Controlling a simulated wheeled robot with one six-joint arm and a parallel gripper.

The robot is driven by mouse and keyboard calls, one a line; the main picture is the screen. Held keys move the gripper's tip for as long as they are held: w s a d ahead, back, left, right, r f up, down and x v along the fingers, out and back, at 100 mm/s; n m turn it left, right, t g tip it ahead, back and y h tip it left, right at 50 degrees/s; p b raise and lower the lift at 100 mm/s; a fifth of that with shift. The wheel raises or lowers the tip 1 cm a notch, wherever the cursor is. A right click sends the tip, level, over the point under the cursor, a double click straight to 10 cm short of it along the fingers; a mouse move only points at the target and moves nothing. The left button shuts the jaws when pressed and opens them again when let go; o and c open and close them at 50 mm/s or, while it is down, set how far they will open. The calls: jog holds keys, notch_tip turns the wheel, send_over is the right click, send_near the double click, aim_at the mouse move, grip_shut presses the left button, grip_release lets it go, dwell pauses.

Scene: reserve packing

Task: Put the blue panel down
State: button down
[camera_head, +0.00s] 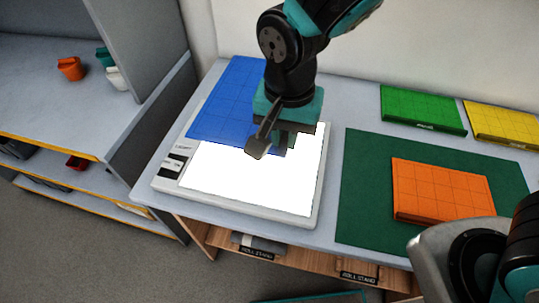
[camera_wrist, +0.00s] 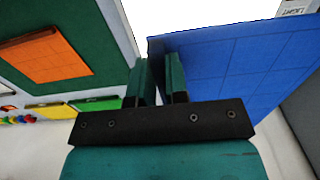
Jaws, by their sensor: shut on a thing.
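The blue panel (camera_head: 228,95), a flat sheet with a grid of lines, is over the back left part of the white lit light box (camera_head: 230,185). In the wrist view the blue panel (camera_wrist: 245,65) spreads to the right of the fingers. My gripper (camera_head: 284,146) is shut on the panel's right edge; it also shows in the wrist view (camera_wrist: 160,78). The arm hides part of that edge. I cannot tell whether the panel touches the light box or hangs just above it.
An orange panel (camera_head: 440,190) lies on a dark green mat (camera_head: 365,200) at the right. A green panel (camera_head: 420,108) and a yellow panel (camera_head: 503,122) are behind it. A grey partition (camera_head: 150,110) and shelves with small pots (camera_head: 70,68) stand at the left.

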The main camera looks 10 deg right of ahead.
aim_at(281, 194)
notch_tip(281, 194, down, 18)
jog(key=p, duration=0.3)
jog(key=shift+s+f, duration=0.1)
jog(key=shift+f, duration=0.05)
jog(key=shift+f, duration=0.2)
jog(key=c, duration=1.1)
grip_release()
jog(key=shift+r, duration=0.1)
jog(key=shift+r, duration=0.1)
